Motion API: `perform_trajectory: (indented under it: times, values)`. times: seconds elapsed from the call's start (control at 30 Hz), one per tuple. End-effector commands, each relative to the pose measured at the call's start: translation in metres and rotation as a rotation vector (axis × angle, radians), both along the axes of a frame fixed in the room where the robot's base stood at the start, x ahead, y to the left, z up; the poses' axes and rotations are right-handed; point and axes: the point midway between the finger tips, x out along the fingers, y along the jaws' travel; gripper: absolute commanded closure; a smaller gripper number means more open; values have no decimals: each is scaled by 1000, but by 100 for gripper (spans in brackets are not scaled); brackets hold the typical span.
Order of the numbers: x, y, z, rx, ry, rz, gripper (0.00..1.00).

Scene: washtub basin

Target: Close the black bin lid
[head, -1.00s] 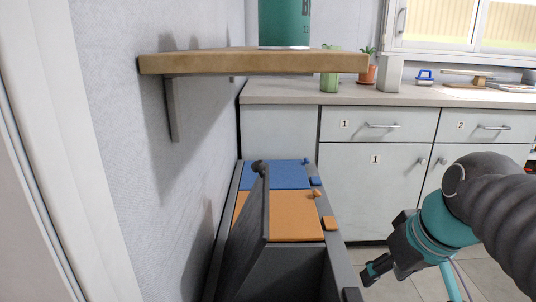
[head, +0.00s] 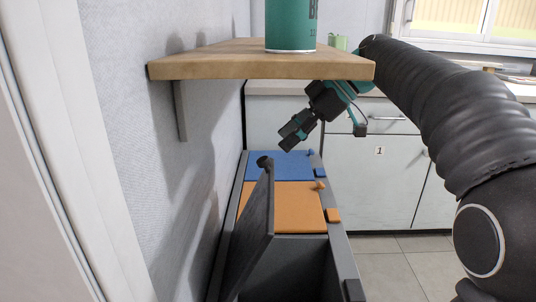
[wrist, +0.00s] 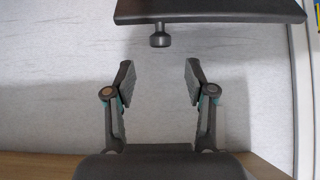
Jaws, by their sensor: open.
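The black bin lid (head: 250,235) stands raised and tilted toward the wall in the head view, with a round knob (head: 264,162) at its upper end. The black bin (head: 290,262) below it is open at the front of the row. In the wrist view the dark lid (wrist: 210,10) and its knob (wrist: 159,36) show at the top, ahead of the fingertips. My gripper (head: 287,140) is above the blue lid, beyond the raised lid and apart from it. In the wrist view my gripper (wrist: 159,80) is open, with nothing between its fingers.
An orange lid (head: 285,205) and a blue lid (head: 278,166) lie shut behind the black bin. A wooden shelf (head: 220,65) holding a green canister (head: 290,25) juts from the left wall above. Cabinets (head: 385,190) stand behind. Floor is free on the right.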

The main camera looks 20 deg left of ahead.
Motion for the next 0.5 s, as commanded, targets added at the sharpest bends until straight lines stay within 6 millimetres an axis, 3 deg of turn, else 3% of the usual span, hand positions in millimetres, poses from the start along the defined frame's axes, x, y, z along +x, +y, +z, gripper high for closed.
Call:
perform_trajectory:
  times: [0.5]
  values:
    - [-11, 43, -46, -2, 2, -2, 45]
